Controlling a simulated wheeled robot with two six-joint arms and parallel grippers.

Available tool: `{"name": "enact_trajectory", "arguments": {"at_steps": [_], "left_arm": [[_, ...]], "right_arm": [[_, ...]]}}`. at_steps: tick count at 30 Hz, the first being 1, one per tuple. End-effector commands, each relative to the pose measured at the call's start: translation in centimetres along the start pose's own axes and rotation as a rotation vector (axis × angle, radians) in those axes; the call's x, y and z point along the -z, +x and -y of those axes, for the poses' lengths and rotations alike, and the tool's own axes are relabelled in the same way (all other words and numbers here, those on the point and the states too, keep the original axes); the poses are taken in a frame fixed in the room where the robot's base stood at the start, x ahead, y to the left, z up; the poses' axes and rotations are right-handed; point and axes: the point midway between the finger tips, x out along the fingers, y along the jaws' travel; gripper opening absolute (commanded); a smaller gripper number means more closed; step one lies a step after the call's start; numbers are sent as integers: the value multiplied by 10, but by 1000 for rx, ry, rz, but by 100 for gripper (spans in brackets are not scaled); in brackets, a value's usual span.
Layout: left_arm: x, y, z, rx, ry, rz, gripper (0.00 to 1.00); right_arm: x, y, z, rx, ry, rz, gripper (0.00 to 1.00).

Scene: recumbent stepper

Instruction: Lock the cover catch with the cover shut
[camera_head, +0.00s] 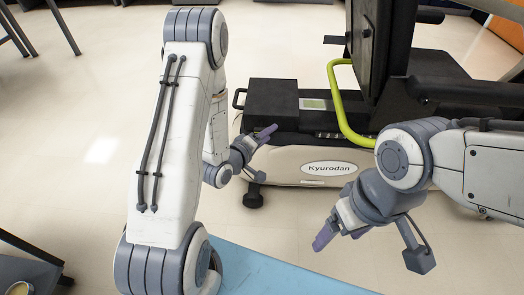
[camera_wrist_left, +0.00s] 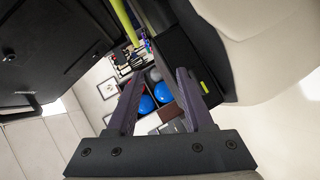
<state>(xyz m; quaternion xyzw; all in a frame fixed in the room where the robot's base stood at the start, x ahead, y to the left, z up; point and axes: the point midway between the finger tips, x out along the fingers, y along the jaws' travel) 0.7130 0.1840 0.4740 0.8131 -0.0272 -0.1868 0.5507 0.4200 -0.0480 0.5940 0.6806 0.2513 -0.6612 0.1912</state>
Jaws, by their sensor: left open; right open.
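The stepper (camera_head: 310,165) has a white body marked Kyurodan and a black top. A raised black box-shaped part (camera_head: 285,98) sits at its left end; I cannot tell for certain that it is the cover, or whether it is fully shut. No catch can be made out clearly. My left gripper (camera_head: 268,133) is at the near side of that black part, with purple fingers. In the left wrist view its fingers (camera_wrist_left: 160,73) are apart with nothing between them. My right gripper (camera_head: 322,238) is open and empty, low in front of the stepper.
A yellow-green bar (camera_head: 342,105) rises from the stepper beside a tall black panel (camera_head: 369,45). A blue mat (camera_head: 270,270) lies in front. The floor left of the stepper is clear. The left wrist view shows distant shelves with blue balls (camera_wrist_left: 147,104).

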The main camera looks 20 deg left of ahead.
Motion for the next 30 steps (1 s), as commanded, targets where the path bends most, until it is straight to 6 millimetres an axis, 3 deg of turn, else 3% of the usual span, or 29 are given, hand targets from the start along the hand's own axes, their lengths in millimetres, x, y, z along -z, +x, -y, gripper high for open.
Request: {"name": "enact_trajectory", "arguments": {"at_steps": [1,6,9,15,22,24,30], "left_arm": [[-2,3,40,-36,-76,-40,52],[10,-8,78,-168,-267,-141,52],[15,-15,88,-218,-329,-176,52],[22,-16,85,-251,-365,-196,52],[28,7,77,-252,-361,-193,52],[29,26,81,-256,-357,-192,52],[38,60,73,-254,-360,-195,52]], "right_arm": [[-2,35,-2,0,0,0,82],[-4,70,-5,0,0,0,82],[-4,78,-6,0,0,0,82],[-4,70,-5,0,0,-1,82],[-2,41,-3,0,0,-1,82],[-3,59,-4,0,0,-2,82],[-4,72,-5,0,0,0,82]]}}
